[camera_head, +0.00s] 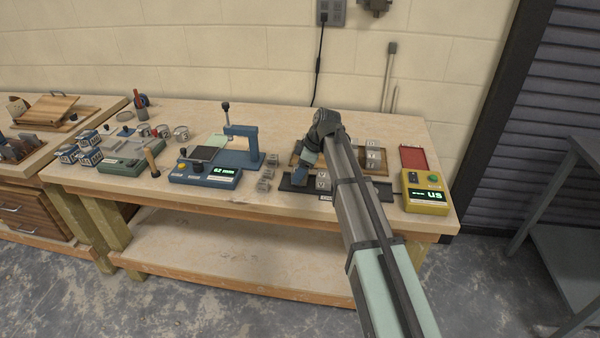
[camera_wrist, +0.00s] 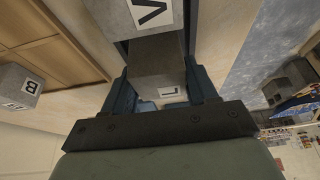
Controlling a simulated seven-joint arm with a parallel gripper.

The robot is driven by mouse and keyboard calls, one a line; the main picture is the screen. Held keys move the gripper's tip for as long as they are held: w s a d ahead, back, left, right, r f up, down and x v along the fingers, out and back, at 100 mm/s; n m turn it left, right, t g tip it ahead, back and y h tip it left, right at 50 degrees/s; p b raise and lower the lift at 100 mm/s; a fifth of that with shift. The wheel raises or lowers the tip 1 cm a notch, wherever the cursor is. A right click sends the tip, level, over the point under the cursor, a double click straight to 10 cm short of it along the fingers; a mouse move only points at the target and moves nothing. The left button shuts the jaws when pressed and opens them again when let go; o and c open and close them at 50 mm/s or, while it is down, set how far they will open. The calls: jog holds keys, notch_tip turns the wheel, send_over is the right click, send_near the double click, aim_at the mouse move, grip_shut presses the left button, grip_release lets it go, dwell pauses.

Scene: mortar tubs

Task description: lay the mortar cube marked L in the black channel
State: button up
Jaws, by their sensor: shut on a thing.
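My gripper (camera_head: 303,172) is over the left part of the black channel (camera_head: 292,187) near the bench's front edge. In the wrist view its blue fingers (camera_wrist: 159,74) are shut on a grey mortar cube (camera_wrist: 155,83) with a white label that seems to read L. The cube is at the channel, but I cannot tell whether it touches the floor of it. Another cube (camera_wrist: 150,14), its label looking like V, sits ahead with a dark gap between; a cube (camera_head: 322,181) also shows in the channel in the head view. In the head view my gripper hides the held cube.
A wooden tray (camera_head: 377,164) with several cubes lies behind the channel; one cube marked B (camera_wrist: 18,87) shows in the wrist view. A yellow meter (camera_head: 426,199) and red plate (camera_head: 413,158) are right. Loose cubes (camera_head: 266,180) and a blue device (camera_head: 205,174) are left.

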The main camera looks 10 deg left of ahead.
jog(key=shift+f, duration=0.3)
jog(key=shift+f, duration=0.1)
jog(key=o, duration=1.2)
jog(key=shift+o, duration=0.2)
jog(key=v, duration=1.2)
